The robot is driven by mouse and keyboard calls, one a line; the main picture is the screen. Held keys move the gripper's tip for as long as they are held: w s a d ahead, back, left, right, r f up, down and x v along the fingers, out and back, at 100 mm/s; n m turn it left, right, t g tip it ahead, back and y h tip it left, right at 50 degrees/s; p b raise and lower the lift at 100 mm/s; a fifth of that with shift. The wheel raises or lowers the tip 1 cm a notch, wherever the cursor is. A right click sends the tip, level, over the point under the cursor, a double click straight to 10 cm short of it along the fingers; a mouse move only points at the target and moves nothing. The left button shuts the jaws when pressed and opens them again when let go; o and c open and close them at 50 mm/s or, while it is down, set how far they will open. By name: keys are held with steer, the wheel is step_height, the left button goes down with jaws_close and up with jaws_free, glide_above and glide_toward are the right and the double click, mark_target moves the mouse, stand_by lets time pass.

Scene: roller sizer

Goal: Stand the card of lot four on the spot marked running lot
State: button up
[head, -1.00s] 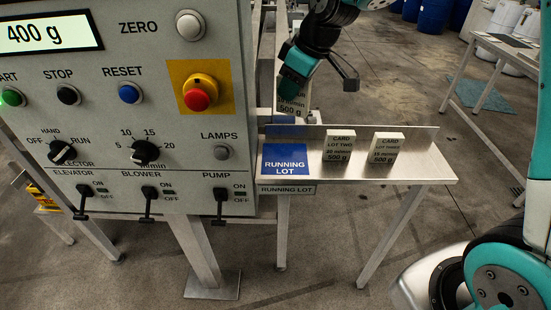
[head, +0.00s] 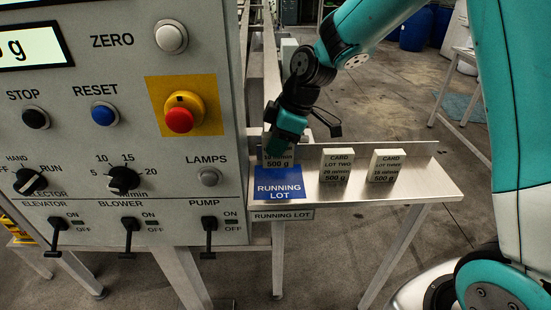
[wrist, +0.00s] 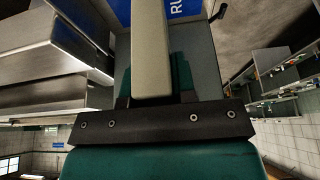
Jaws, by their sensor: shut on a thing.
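My gripper (head: 284,143) is shut on a pale card (head: 277,161). The card is upright, with "10 m/min" and "500 g" readable; its lot line is hidden behind my gripper. It is at the rear edge of the blue running lot spot (head: 279,184); I cannot tell whether it touches the shelf. In the wrist view the held card (wrist: 151,50) shows as a long pale block between the jaws, with part of the blue spot (wrist: 184,8) beyond it.
The lot two card (head: 337,165) and the lot three card (head: 387,166) stand on the steel shelf (head: 425,183), right of the spot. The control panel (head: 120,150) with its red stop button (head: 180,119) rises close on the left. A low back plate (head: 415,148) runs behind the cards.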

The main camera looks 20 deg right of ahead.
mark_target(276, 160)
steer(key=shift+f, duration=2.4)
steer(key=shift+f, duration=0.2)
steer(key=o, duration=0.9)
steer(key=shift+o, duration=0.2)
steer(key=shift+r, duration=0.15)
